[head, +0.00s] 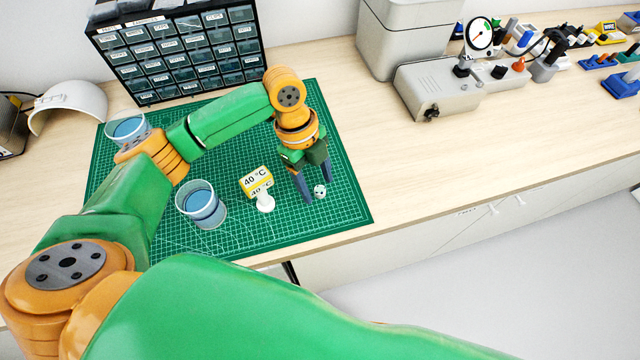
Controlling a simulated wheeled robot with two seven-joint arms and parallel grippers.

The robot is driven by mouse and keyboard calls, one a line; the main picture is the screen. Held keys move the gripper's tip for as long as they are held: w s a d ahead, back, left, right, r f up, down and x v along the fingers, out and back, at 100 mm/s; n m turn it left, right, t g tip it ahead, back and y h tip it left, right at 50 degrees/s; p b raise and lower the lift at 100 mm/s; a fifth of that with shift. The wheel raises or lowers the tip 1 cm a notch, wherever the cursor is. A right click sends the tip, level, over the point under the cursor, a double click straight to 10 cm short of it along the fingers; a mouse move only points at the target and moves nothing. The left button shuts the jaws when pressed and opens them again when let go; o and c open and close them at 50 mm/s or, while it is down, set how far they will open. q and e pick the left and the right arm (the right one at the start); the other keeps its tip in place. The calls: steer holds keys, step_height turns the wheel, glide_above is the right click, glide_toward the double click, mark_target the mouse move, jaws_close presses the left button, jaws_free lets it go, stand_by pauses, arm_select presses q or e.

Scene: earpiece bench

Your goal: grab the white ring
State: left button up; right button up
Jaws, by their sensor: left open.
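A small white piece (319,191) lies on the green cutting mat (240,232) near its right edge. It looks like the white ring, but it is too small to make out its hole clearly. My left gripper (316,188) points down over the mat with its two dark fingers apart. The white piece shows between or just beside the fingertips; I cannot tell whether they touch it. My right gripper is not in view.
A yellow and white "40 °C" sign (257,182) on a white stand is left of the gripper. Two blue-filled cups stand on the mat, one nearer (202,206) and one behind my arm (128,128). A drawer cabinet (180,52) stands behind.

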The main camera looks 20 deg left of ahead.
arm_select(q)
steer(key=shift+d+f, duration=0.15)
steer(key=shift+f, duration=0.4)
steer(key=shift+w+f, duration=0.3)
steer(key=shift+f, duration=0.05)
steer(key=shift+s+r, duration=0.15)
jaws_close()
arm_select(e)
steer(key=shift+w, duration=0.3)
